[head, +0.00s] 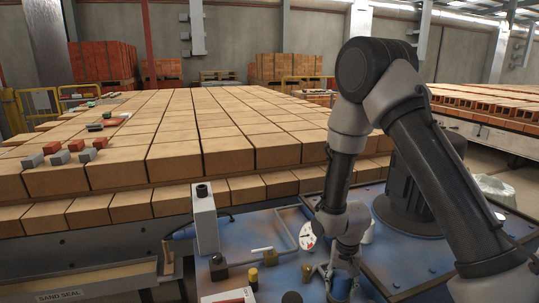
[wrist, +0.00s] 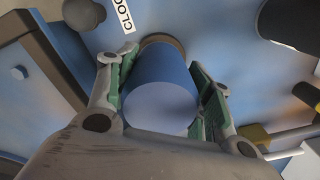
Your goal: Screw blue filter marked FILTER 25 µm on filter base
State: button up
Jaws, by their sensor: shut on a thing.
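My gripper (wrist: 160,100) is shut on a blue cylindrical filter (wrist: 163,85), its green-padded fingers on either side of it. In the wrist view the filter's pale end faces the camera. A brownish ring (wrist: 165,42) shows at the filter's far end, against the blue panel; whether the filter is seated on it I cannot tell. No filter marking is readable. In the head view the filter (head: 341,288) shows low in the picture, below my gripper (head: 340,272), and is partly hidden by it.
The blue panel (head: 285,225) carries a round white gauge (head: 307,236), a grey upright box (head: 206,218), bent pipes and brass fittings (head: 270,258). In the wrist view a label (wrist: 124,15) reading "CLOC" lies beside the filter. Rows of bricks (head: 175,155) stand behind the panel.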

jog(key=shift+m, duration=0.7)
jog(key=m, duration=0.2)
jog(key=shift+m, duration=0.4)
jog(key=shift+m, duration=1.4)
